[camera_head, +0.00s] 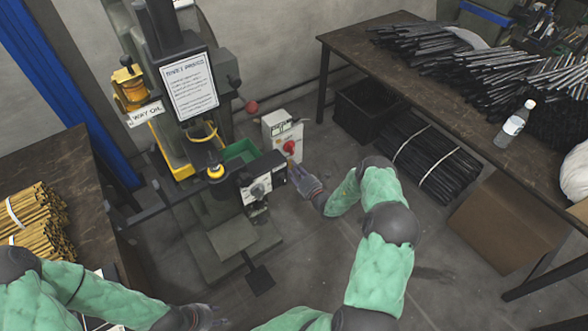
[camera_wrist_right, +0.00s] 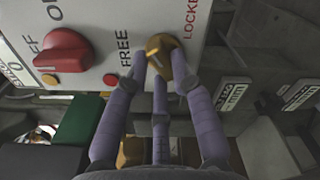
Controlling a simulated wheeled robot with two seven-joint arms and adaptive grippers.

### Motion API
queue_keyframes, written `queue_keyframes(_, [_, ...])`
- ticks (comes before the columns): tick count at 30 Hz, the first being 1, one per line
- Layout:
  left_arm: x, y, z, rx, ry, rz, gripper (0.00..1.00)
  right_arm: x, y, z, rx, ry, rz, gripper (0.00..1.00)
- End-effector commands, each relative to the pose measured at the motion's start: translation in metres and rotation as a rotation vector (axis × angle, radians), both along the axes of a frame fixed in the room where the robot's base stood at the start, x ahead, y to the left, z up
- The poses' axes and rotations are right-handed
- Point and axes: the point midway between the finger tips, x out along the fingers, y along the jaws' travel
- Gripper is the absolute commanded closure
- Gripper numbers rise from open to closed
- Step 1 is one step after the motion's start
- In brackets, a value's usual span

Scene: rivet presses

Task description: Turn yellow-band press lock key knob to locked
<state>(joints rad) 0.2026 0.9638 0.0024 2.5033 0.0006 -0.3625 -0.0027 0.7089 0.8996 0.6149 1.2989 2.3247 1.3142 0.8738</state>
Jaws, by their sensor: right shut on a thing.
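In the right wrist view the brass key knob (camera_wrist_right: 178,62) stands on a white panel (camera_wrist_right: 118,22), between the printed words FREE at its left and LOCKED at its upper right. The press has a yellow band (camera_head: 203,133). My left gripper (camera_head: 205,318) is low in the head view, away from the press; its opening is unclear.
A red knob (camera_wrist_right: 67,52) sits left on the same panel. A grey-white box with a red switch (camera_head: 290,147) stands behind my right gripper. A green bin (camera_head: 240,152) adjoins the control box.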

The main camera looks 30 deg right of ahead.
Motion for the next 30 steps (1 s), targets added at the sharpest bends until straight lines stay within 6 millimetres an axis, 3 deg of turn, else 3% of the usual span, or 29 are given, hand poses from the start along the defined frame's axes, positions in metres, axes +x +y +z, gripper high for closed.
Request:
queue_keyframes(15, [0.0000, 0.0000, 0.0073, 0.000, 0.000, 0.000, 0.60, -0.0001, -0.0021, 0.0014, 0.434, 0.036, -0.001, 1.00])
queue_keyframes(30, [0.0000, 0.0000, 0.0088, 0.000, 0.000, 0.000, 0.60, -0.0002, -0.0030, 0.0011, 0.595, 0.048, -0.002, 1.00])
